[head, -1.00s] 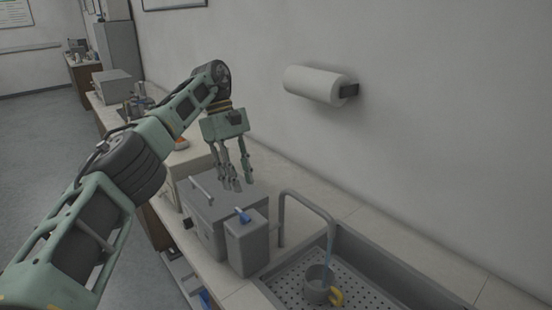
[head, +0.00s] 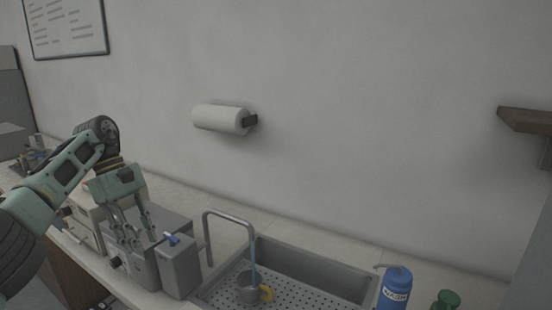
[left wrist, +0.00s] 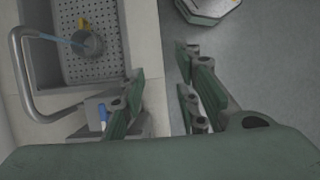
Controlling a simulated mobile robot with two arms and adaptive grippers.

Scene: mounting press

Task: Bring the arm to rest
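My left arm comes in from the left in the head view. Its gripper (head: 133,232) points down over the grey boxy machine (head: 177,220) on the counter. In the left wrist view the fingers of my left gripper (left wrist: 165,95) stand well apart with nothing between them; the floor and counter edge show through the gap. The fingers appear above the machine and hold nothing. My right gripper is in neither view.
A sink (head: 313,268) holds a grey mug (head: 250,287) with a yellow handle under a running tap (head: 230,217). A blue wash bottle (head: 395,288) stands right of it. A paper roll (head: 221,118) hangs on the wall. A grey box with a blue lever (head: 180,266) stands left of the sink.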

